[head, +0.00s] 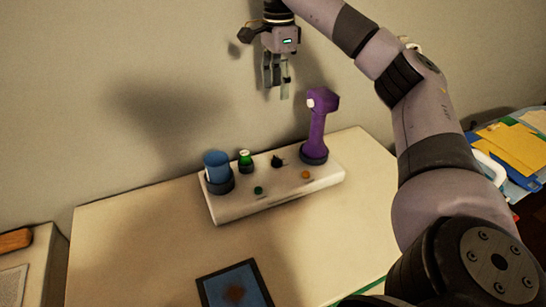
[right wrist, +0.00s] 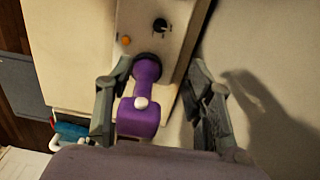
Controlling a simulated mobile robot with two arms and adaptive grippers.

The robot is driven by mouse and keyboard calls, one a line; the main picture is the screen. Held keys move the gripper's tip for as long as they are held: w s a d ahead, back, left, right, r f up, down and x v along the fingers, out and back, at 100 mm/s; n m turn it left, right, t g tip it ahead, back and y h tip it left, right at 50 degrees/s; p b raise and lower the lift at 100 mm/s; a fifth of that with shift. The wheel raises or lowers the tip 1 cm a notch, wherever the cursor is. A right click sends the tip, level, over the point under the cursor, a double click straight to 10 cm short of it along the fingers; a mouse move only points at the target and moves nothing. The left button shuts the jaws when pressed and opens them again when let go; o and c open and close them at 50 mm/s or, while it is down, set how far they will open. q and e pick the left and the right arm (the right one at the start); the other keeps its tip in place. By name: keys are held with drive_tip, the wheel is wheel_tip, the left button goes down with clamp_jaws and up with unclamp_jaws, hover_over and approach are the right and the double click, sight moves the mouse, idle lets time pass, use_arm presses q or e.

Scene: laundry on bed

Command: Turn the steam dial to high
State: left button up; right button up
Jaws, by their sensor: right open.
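The steam dial (head: 277,161) is a small black knob on top of a long white base unit (head: 274,202) at the wall. In the right wrist view the dial (right wrist: 160,25) shows near the top, with small marks around it; its setting is too small to read. A purple steamer head (head: 318,125) stands upright at the base's right end, and also shows in the right wrist view (right wrist: 139,118). My right gripper (head: 277,92) is open and empty, fingers down, in the air above the base. My left gripper is out of view.
A dark-framed tablet (head: 235,287) lies in front. Folded cloths (head: 512,145) are at right. The table's left part (head: 130,235) is clear.

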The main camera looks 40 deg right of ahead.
drive_tip(key=b, duration=0.2)
hover_over(277, 158)
wheel_tip(277, 158, down, 4)
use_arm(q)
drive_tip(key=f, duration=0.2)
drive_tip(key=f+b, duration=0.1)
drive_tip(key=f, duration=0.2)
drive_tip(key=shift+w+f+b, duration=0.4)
use_arm(e)
wheel_tip(277, 158, down, 18)
drive_tip(key=shift+f, duration=0.15)
drive_tip(key=shift+c, duration=0.5)
clamp_jaws()
